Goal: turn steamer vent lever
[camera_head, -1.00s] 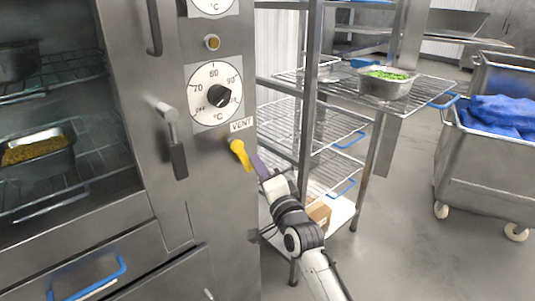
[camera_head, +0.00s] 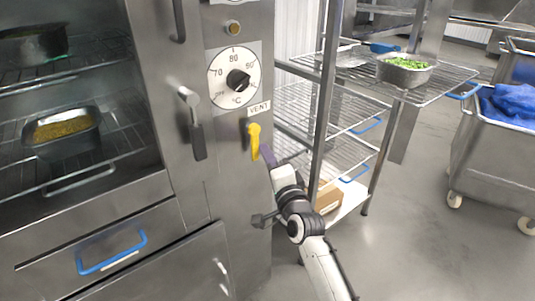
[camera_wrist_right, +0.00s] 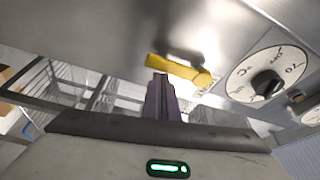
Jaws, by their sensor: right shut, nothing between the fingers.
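The yellow vent lever (camera_head: 254,141) is on the steamer's front panel, just under the VENT label (camera_head: 259,108). In the head view it hangs nearly straight down from its pivot. In the right wrist view the lever (camera_wrist_right: 178,70) lies just beyond the fingertips. My right gripper (camera_head: 267,153) is shut and empty, its purple fingers close beside the lever's lower end on the right. In the right wrist view the shut fingers (camera_wrist_right: 160,82) point at the lever's free end; I cannot tell whether they touch it. My left gripper is not in view.
A temperature dial (camera_head: 237,80) sits above the lever, and a door handle (camera_head: 194,125) is to its left. A cart with blue cloth (camera_head: 510,105) is farther right.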

